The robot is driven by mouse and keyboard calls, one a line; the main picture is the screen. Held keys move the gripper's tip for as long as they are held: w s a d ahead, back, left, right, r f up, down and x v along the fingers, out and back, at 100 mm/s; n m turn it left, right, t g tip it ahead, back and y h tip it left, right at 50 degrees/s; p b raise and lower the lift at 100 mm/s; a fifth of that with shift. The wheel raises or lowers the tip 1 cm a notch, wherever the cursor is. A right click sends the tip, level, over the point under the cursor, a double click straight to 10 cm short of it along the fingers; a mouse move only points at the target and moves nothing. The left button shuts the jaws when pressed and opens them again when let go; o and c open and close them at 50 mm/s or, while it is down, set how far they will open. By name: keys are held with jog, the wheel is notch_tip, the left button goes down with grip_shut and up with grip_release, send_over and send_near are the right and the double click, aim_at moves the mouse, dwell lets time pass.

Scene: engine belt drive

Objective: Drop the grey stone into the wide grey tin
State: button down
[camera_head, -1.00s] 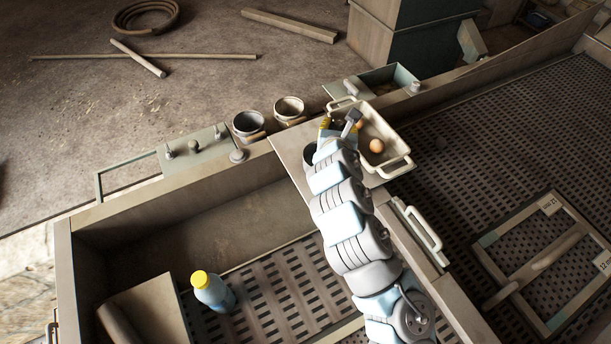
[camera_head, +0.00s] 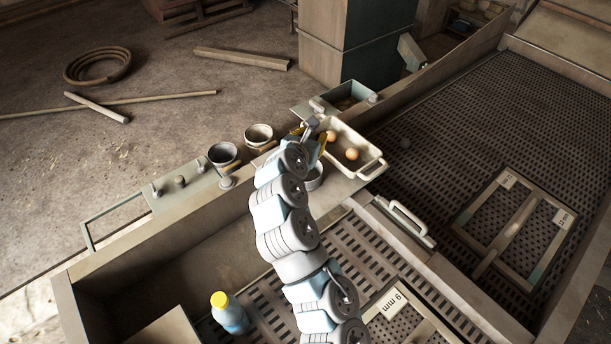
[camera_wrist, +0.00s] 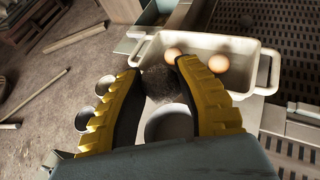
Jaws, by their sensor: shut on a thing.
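The grey stone (camera_wrist: 163,84) is dark and rough, and in the wrist view it sits between the yellow-padded fingers of my gripper (camera_wrist: 160,72), which are shut on it. In the head view, my gripper (camera_head: 311,133) is beside the cream tray, and my arm hides most of the stone. A wide grey tin (camera_head: 313,181) stands on the flat board in front of the tray, partly covered by my arm. In the wrist view, the tin (camera_wrist: 168,128) shows just below the stone, between the fingers; the gap in height cannot be told.
The cream tray (camera_head: 372,168) holds two brownish round things (camera_head: 352,154). A yellow-capped bottle (camera_head: 228,312) stands in the lower bin.

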notch_tip(320, 180, down, 5)
jog(key=b, duration=0.4)
jog(key=shift+f, duration=0.15)
jog(key=c, duration=0.8)
grip_release()
jog(key=shift+o, duration=0.2)
jog(key=shift+s, duration=0.1)
jog(key=v, duration=1.2)
